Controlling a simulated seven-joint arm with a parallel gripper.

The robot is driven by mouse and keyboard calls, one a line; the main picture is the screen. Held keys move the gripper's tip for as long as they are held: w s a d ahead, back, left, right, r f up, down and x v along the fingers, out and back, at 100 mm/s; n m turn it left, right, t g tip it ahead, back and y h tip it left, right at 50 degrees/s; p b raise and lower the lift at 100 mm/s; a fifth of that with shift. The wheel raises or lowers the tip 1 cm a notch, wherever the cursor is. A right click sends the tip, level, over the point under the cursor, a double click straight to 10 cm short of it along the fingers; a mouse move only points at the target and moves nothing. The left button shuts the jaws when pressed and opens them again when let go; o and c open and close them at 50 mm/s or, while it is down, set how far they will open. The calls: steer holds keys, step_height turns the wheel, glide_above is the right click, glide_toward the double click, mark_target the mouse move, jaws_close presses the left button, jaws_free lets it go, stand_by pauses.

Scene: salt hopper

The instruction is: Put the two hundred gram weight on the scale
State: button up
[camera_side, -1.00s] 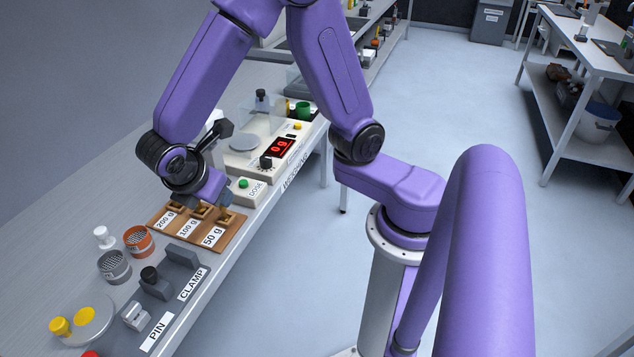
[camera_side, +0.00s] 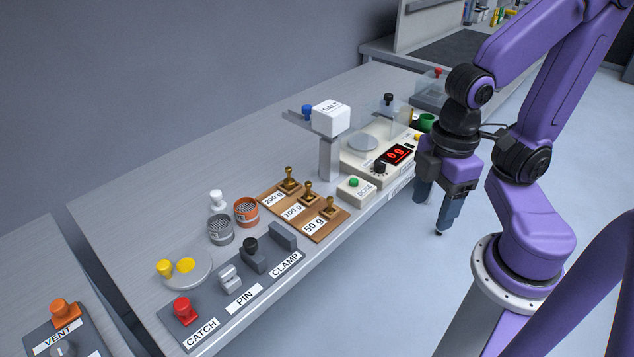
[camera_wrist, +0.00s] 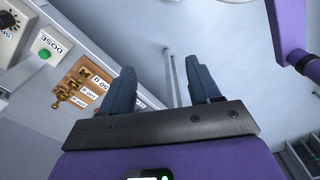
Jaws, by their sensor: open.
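The brass 200 g weight (camera_side: 289,181) stands at the back left of a wooden block (camera_side: 272,207), behind its label. It also shows in the wrist view (camera_wrist: 62,96). The brass 100 g weight (camera_side: 308,193) and 50 g weight (camera_side: 329,207) stand beside it on the block. The scale (camera_side: 352,166) has an empty-looking round pan (camera_side: 362,143), and its red display reads 0 g. My gripper (camera_side: 431,215) is open and empty, pointing down past the bench's front edge, right of the weights. In the wrist view its fingers (camera_wrist: 160,70) are apart over the floor.
A DOSE box (camera_side: 355,189) with a green button sits between block and scale. A white salt hopper (camera_side: 331,117) on a post stands behind it. Orange (camera_side: 246,212) and grey (camera_side: 220,230) cups and the CLAMP, PIN and CATCH panel (camera_side: 262,283) lie left. The back of the bench is clear.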

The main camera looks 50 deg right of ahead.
steer(key=w+a+m+t, duration=0.1)
steer(key=w+a+m, duration=0.2)
steer(key=w+m, duration=0.45)
steer(key=m+t+h, duration=0.1)
steer(key=m+h, duration=0.3)
steer(key=m, duration=1.2)
glide_above(288, 168)
steer(key=s+a, duration=0.3)
steer(key=a, duration=0.2)
steer(key=f, duration=0.1)
steer(key=x, duration=1.7)
steer(key=shift+w+d, duration=0.15)
steer(key=shift+d, duration=0.15)
steer(key=shift+c, duration=0.3)
jaws_close()
steer(key=shift+r, duration=0.15)
